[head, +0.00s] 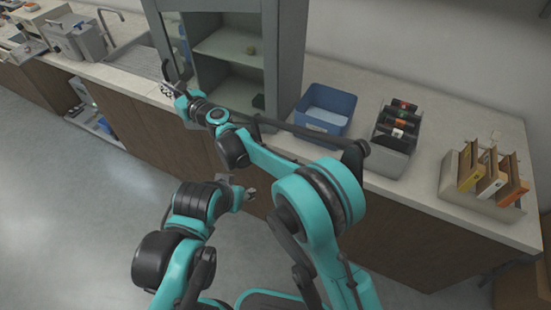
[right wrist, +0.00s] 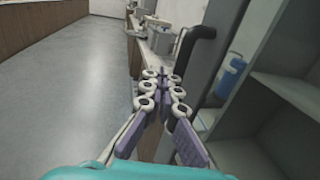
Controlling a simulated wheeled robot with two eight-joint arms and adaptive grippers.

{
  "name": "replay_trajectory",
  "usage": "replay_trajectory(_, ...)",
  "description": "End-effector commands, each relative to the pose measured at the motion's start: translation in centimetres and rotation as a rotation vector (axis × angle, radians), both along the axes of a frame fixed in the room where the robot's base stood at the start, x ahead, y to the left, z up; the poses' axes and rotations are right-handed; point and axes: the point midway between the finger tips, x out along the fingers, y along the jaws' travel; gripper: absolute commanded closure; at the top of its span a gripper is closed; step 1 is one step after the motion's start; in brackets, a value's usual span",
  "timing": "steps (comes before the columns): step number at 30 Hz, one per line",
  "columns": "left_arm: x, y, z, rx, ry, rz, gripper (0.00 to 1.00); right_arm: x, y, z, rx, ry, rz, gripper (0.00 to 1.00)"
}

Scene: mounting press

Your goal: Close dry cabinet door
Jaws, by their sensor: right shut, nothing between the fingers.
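The dry cabinet (head: 285,65) stands on the counter, and its front shows open shelves. Its grey-framed door (head: 160,35) stands open at the left side. In the right wrist view the door frame (right wrist: 204,75) carries a dark upright handle (right wrist: 194,50), with the shelves to the right. My right gripper (head: 172,88) is at the door's lower free edge; in the right wrist view its fingers (right wrist: 162,92) are shut and empty, just below the handle. I cannot tell if they touch the door. My left gripper (head: 249,193) is low in front of the counter, apart from the cabinet; its jaw gap is unclear.
A blue bin (head: 325,109), a dark rack (head: 395,140) and a file holder (head: 484,185) stand on the counter right of the cabinet. A sink (head: 132,60) and tap lie to the left. A blue bottle (right wrist: 231,75) shows behind the door frame. The floor is clear.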

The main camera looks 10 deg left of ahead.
Motion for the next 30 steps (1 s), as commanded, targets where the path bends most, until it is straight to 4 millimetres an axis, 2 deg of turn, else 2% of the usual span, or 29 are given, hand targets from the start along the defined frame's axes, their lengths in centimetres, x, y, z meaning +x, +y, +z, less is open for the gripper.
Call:
replay_trajectory(3, 0.0, 0.0, 0.6, 0.0, 0.0, 0.0, 0.55, 3.2, 1.1, 0.1, 0.0, 0.0, -0.098, 1.0)
replay_trajectory(6, 0.0, 0.0, 1.0, 0.0, 0.0, 0.0, 0.55, 5.9, 1.4, 0.1, 0.0, 0.0, -0.131, 1.0)
replay_trajectory(9, 0.0, 0.0, 1.3, 0.0, 0.0, 0.0, 0.55, 8.0, 1.7, 0.1, 0.0, 0.0, -0.128, 1.0)
replay_trajectory(15, 0.0, 0.0, 1.8, 0.0, 0.0, 0.0, 0.55, 11.0, 1.9, 0.1, 0.0, 0.001, -0.125, 1.0)
replay_trajectory(21, 0.0, 0.0, 2.0, 0.0, 0.0, 0.0, 0.55, 12.4, 1.9, 0.0, 0.0, 0.001, -0.124, 1.0)
replay_trajectory(30, 0.0, 0.0, 2.1, 0.0, 0.0, 0.0, 0.55, 12.8, 1.9, 0.0, 0.0, 0.001, -0.123, 1.0)
